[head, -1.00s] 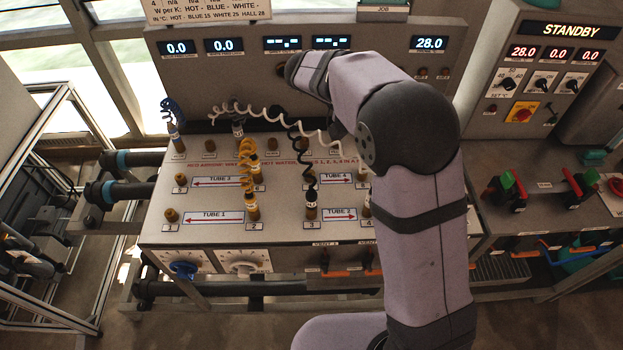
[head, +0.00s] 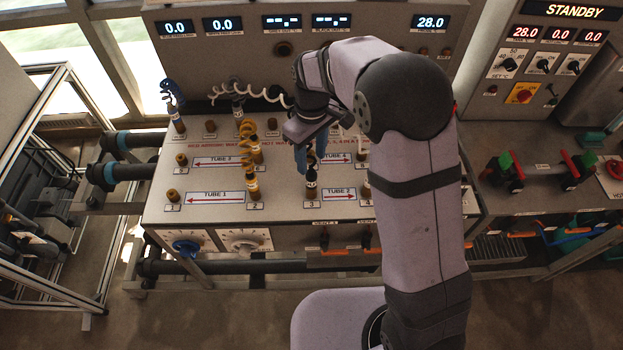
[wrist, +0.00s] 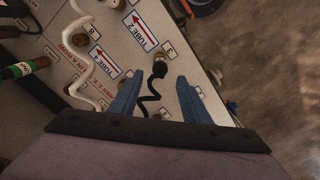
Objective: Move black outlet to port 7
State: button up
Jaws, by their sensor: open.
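The black plug (head: 311,187) stands upright in the port labelled 3 on the front row of the panel, with a black coiled cord rising from it. In the wrist view the black plug (wrist: 160,68) sits ahead of and between my fingertips, next to a label 3. My gripper (head: 311,150) is above and just behind the plug in the head view, pointing down. Its blue fingers (wrist: 158,84) are apart in the wrist view, with the black cord running between them.
A blue plug (head: 175,118) and a white coiled cord (head: 262,95) are at the back. The white cord (wrist: 84,60) passes left of my fingers. Bare brass ports (head: 173,196) stand at the left.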

aim_at(311, 174)
jog(key=shift+f, duration=0.15)
jog(key=shift+f+b, duration=3.65)
jog(key=shift+f, duration=1.25)
grip_shut()
